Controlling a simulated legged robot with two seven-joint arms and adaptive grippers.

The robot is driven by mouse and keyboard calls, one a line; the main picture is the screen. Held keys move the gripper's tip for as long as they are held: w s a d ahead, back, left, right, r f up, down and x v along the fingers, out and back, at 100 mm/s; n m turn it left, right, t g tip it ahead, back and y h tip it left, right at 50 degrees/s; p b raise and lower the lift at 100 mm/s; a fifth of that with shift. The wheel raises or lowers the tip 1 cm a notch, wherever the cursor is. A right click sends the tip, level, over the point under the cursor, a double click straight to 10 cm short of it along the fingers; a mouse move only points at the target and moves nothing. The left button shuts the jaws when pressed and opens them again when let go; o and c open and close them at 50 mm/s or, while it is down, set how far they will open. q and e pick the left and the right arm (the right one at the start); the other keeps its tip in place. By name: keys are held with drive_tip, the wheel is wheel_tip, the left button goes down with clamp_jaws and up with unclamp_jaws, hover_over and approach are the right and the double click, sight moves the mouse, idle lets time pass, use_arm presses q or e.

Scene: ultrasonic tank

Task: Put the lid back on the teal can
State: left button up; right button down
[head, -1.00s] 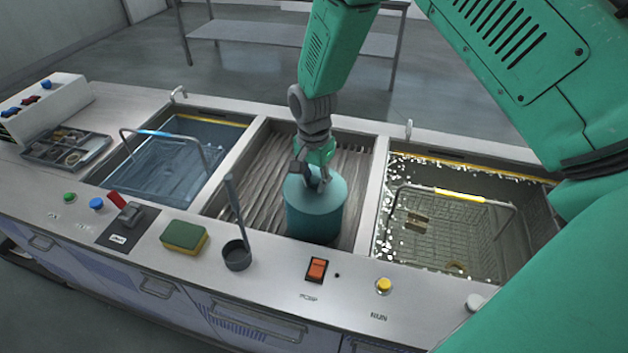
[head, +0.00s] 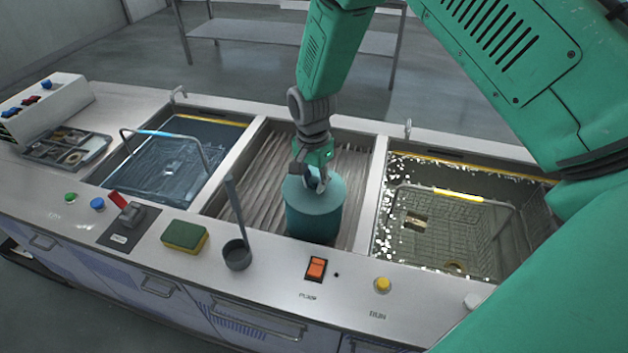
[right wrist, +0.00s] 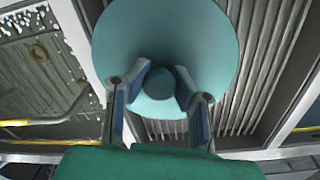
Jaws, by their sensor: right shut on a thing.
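The teal can (head: 312,222) stands upright in the middle basin. Its round teal lid (head: 332,190) is level over the can's top, and I see no clear gap between them; whether it is fully seated I cannot tell. My right gripper (head: 316,184) reaches down from above onto the middle of the lid. In the right wrist view the lid (right wrist: 205,40) fills the upper middle, and the fingers of my right gripper (right wrist: 162,75) are closed on either side of its round knob (right wrist: 158,84). The can's body is mostly hidden there. My left gripper is not in view.
The middle basin has a ribbed floor (head: 262,165). A water-filled basin (head: 190,160) lies left, and one with a wire basket (head: 455,225) lies right. A dark ladle or cup (head: 237,255), a sponge (head: 184,236) and an orange switch (head: 316,268) sit on the front ledge.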

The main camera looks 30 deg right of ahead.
drive_tip(key=shift+f, duration=0.15)
idle(0.5)
drive_tip(key=shift+w, duration=0.1)
drive_tip(key=c, duration=1.3)
unclamp_jaws()
drive_tip(key=o, duration=0.5)
drive_tip(key=shift+c, duration=0.2)
